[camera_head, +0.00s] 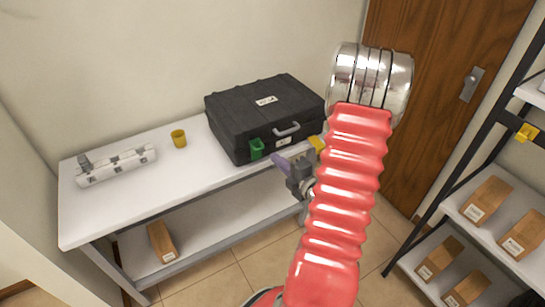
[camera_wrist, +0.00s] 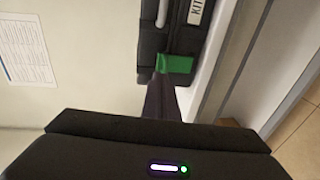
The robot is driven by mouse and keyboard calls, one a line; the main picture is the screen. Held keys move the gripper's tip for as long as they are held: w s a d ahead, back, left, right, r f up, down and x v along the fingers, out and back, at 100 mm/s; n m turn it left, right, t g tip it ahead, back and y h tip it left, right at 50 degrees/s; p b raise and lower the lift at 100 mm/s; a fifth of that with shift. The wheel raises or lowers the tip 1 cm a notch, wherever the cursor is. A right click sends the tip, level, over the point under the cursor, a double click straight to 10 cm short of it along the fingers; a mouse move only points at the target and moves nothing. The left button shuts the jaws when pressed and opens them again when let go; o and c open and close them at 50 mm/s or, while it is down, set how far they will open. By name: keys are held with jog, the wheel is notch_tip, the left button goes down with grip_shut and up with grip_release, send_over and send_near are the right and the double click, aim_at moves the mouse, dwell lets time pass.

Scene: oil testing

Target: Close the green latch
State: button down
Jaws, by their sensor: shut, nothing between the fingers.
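The black case (camera_head: 262,112) lies with its lid down on the white table. Its green latch (camera_head: 257,149) is on the front face, left of the grey handle (camera_head: 287,130). It also shows in the wrist view as a green block (camera_wrist: 175,64) on the case's edge. My gripper (camera_head: 279,162) is shut and empty, just in front of the case and a little right of the green latch. In the wrist view the fingertips (camera_wrist: 164,80) point at the green latch and lie at its near edge; I cannot tell if they touch. The yellow latch (camera_head: 317,143) is partly hidden by my arm.
The white table (camera_head: 105,208) also holds a yellow cup (camera_head: 179,138) and a white rack-like device (camera_head: 117,166) on the left. A box (camera_head: 162,242) lies on the lower shelf. A shelving unit with boxes (camera_head: 487,201) stands right, beside a wooden door (camera_head: 430,60).

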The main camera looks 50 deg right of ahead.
jog(key=v, duration=0.6)
jog(key=shift+s+r, duration=0.3)
jog(key=shift+r, duration=0.1)
dwell(0.3)
